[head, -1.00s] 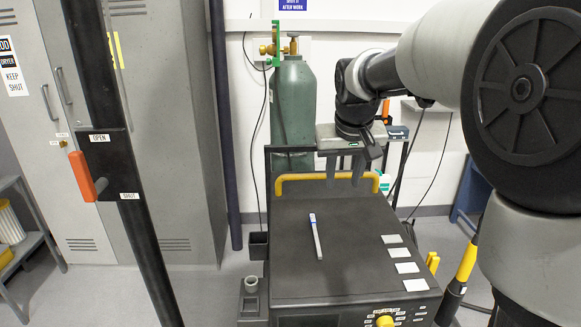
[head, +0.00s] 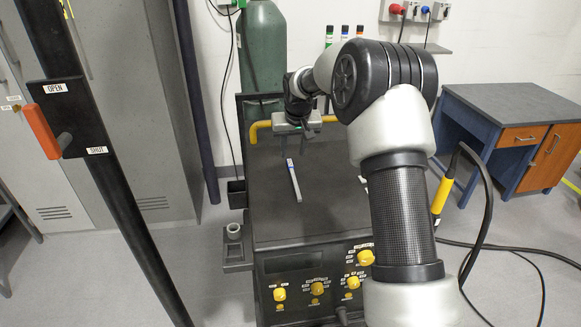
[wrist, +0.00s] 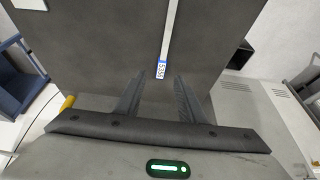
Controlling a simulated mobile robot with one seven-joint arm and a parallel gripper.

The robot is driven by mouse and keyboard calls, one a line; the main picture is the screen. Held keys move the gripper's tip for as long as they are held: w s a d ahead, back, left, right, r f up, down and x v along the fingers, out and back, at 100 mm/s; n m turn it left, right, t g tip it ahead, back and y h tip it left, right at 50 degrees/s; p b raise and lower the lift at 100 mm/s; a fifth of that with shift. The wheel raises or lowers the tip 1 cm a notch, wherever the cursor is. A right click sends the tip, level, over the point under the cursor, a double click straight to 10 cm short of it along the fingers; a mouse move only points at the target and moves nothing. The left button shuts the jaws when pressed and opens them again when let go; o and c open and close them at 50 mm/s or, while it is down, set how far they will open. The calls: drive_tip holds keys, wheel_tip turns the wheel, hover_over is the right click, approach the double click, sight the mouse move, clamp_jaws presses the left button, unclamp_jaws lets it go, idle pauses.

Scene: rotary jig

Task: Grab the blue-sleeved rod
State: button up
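A thin white rod (head: 295,184) lies on the dark top of the machine (head: 268,215). Its blue sleeve (head: 289,162) is at the far end. In the wrist view the rod (wrist: 169,35) runs up and away, and the blue sleeve (wrist: 161,69), with dark marks on it, is at its near end. My gripper (wrist: 160,77) is open and empty, with the sleeve roughly in line between its fingertips. I cannot tell its height above the top. In the head view my gripper (head: 303,134) is just beyond the sleeve end, partly hidden by my arm.
A yellow rail (head: 263,126) runs along the machine's back edge. A green gas cylinder (head: 263,50) stands behind it. A small grey cup (head: 233,230) is at the left front side. Yellow knobs (head: 317,288) are on the front panel. My arm covers much of the right side.

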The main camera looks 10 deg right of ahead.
sight(290, 164)
drive_tip(key=x, duration=0.6)
drive_tip(key=shift+a+f, duration=0.2)
drive_tip(key=shift+f, duration=0.05)
clamp_jaws()
